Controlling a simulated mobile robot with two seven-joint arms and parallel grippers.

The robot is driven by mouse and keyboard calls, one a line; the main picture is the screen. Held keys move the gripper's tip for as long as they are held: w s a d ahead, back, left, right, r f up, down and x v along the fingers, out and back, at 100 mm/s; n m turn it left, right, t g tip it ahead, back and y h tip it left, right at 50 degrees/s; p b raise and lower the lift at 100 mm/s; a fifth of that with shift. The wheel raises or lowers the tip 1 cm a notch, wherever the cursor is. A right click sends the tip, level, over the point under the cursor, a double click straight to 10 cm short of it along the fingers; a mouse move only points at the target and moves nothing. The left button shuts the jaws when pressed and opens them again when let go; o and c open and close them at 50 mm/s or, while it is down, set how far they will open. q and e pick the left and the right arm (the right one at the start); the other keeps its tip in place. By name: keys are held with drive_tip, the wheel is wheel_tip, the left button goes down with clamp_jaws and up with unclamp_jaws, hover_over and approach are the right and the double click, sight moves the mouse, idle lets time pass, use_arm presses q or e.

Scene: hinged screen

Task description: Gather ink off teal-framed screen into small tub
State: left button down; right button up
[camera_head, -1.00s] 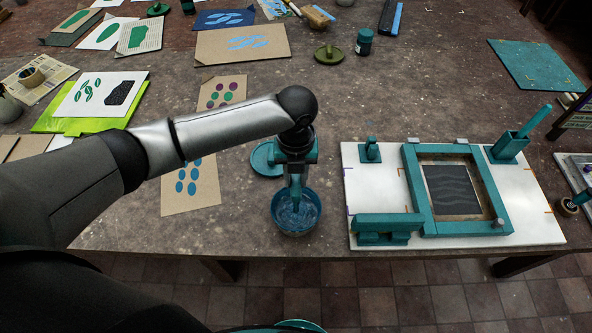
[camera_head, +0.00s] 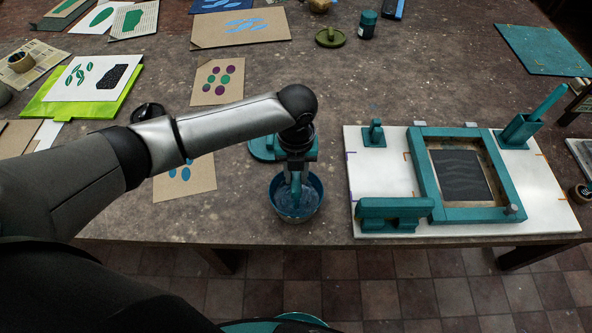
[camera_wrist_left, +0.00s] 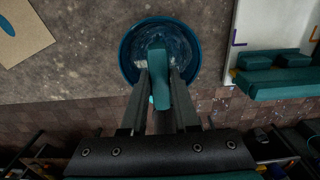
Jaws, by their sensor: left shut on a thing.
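The small tub (camera_head: 297,216) is a round blue-teal bowl at the table's front edge, with wet-looking blue streaks inside; it also shows in the left wrist view (camera_wrist_left: 127,57). My left gripper (camera_head: 296,178) points down over it. The gripper is shut on a teal tool (camera_wrist_left: 158,88), whose lower end is within the tub's rim; I cannot tell whether it touches the inside. The teal-framed screen (camera_head: 426,170) lies flat on a white board to the right, with a dark wavy pattern (camera_head: 461,176) in its window. My right gripper is not in view.
The white board (camera_head: 383,175) carries a teal block-like piece (camera_head: 394,208) at front left, a small teal post (camera_head: 374,133) and a teal holder with an upright handle (camera_head: 525,125). A teal lid-like disc (camera_head: 262,148) lies behind the tub. Printed sheets lie left.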

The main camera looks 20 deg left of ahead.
use_arm(q)
drive_tip(key=shift+f, duration=0.25)
drive_tip(key=shift+w+d, duration=0.1)
drive_tip(key=shift+d, duration=0.15)
drive_tip(key=shift+w+d, duration=0.15)
drive_tip(key=shift+d, duration=0.35)
drive_tip(key=shift+d, duration=0.1)
drive_tip(key=shift+w+d, duration=0.25)
drive_tip(key=shift+d, duration=0.6)
idle(1.1)
drive_tip(key=shift+r, duration=0.1)
drive_tip(key=shift+a+p, duration=0.25)
drive_tip(key=shift+p, duration=0.3)
